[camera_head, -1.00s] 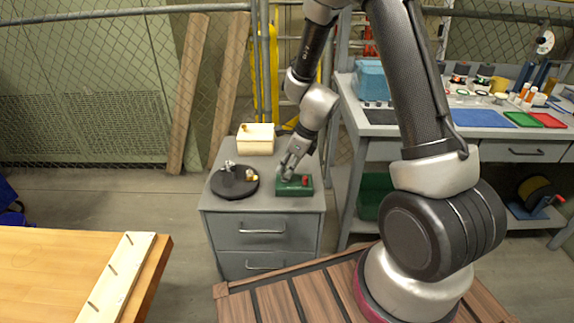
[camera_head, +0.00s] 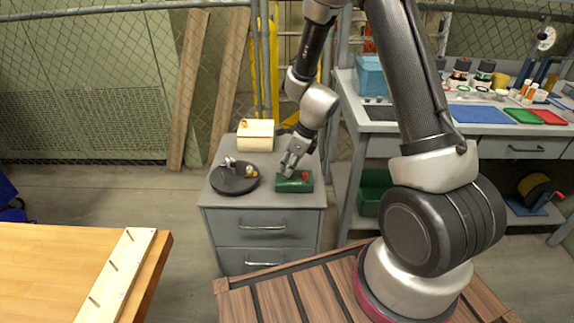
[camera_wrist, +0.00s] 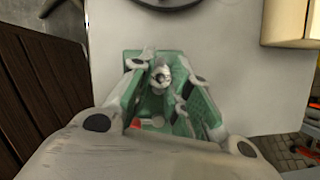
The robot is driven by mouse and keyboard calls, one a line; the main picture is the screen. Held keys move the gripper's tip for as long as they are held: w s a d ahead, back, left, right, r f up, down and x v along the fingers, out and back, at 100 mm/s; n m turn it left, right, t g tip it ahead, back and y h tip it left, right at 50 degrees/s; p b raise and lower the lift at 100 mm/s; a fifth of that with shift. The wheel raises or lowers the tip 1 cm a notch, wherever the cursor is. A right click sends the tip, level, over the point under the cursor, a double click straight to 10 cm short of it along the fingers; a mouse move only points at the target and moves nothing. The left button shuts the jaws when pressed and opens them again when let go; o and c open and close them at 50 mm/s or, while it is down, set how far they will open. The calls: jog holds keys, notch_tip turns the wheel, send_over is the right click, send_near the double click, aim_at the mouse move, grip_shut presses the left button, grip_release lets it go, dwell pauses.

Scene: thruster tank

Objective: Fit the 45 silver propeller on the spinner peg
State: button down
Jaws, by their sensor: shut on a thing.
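My gripper (camera_head: 287,170) points down at the left part of a green box (camera_head: 295,184) on the grey cabinet. In the wrist view, my gripper (camera_wrist: 158,98) is shut on a small silver propeller (camera_wrist: 161,74), whose round hub has a dark centre. The green box (camera_wrist: 132,62) lies right below it. I cannot tell whether the propeller touches the box. No spinner peg can be made out; the fingers and propeller cover much of the box top. A red part (camera_head: 306,177) stands at the box's right end.
A black round stand (camera_head: 234,187) with small silver and brass-coloured pieces is left of the green box. A cream box (camera_head: 255,142) stands behind. The cabinet top (camera_head: 220,200) is clear at the front. A workbench (camera_head: 400,128) with trays and bottles is at right.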

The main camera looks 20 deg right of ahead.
jog(key=c, duration=1.3)
grip_release()
jog(key=shift+o, duration=0.2)
jog(key=a+v, duration=0.1)
jog(key=v, duration=1.4)
jog(key=shift+w+r, duration=0.25)
jog(key=shift+r, duration=0.35)
